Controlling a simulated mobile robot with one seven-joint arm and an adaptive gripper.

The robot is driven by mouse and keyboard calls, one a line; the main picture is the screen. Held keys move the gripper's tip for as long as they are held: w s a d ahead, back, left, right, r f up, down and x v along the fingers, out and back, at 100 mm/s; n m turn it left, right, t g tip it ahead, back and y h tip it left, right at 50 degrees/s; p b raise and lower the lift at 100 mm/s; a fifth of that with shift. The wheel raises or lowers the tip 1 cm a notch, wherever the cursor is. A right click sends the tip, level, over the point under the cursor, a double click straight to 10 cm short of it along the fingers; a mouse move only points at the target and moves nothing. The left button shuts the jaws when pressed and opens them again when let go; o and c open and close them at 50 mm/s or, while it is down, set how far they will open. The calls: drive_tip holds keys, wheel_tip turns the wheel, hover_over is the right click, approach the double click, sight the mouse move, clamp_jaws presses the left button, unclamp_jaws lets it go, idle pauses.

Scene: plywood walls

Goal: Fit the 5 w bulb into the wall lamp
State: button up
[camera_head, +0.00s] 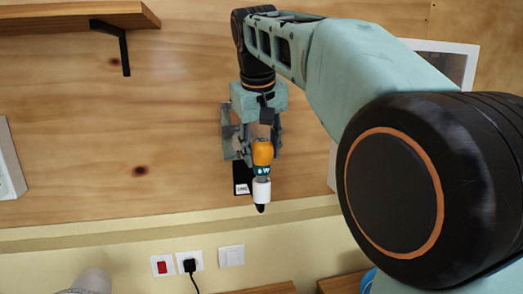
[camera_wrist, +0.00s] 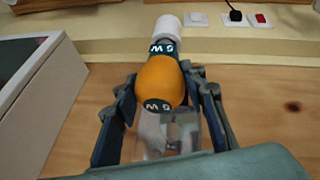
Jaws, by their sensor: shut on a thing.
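The orange 5 w bulb (camera_head: 262,152) has a teal band marked with a W. In the wrist view the bulb (camera_wrist: 158,80) lies between the finger pads, and its band reads 5 W. My gripper (camera_head: 255,136) is shut on it, with fingers on both sides, as the wrist view also shows (camera_wrist: 157,92). A white cylinder (camera_head: 262,190) is in line with the band end, also in the wrist view (camera_wrist: 168,27). A black plate (camera_head: 242,177) with a white label is behind it, apparently part of the wall lamp. I cannot tell whether the bulb is seated.
A wooden shelf (camera_head: 75,17) on a black bracket is at upper left. A framed panel (camera_head: 445,58) is behind my arm at right. A red switch (camera_head: 162,265), a socket with a black plug (camera_head: 190,264) and a white switch (camera_head: 231,256) are below. The plywood left of my gripper is clear.

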drive_tip(key=shift+f+b, duration=0.6)
drive_tip(key=shift+f, duration=0.4)
drive_tip(key=o, duration=1.2)
drive_tip(key=shift+o, duration=0.2)
drive_tip(key=shift+r, duration=0.1)
drive_tip(key=v, duration=1.2)
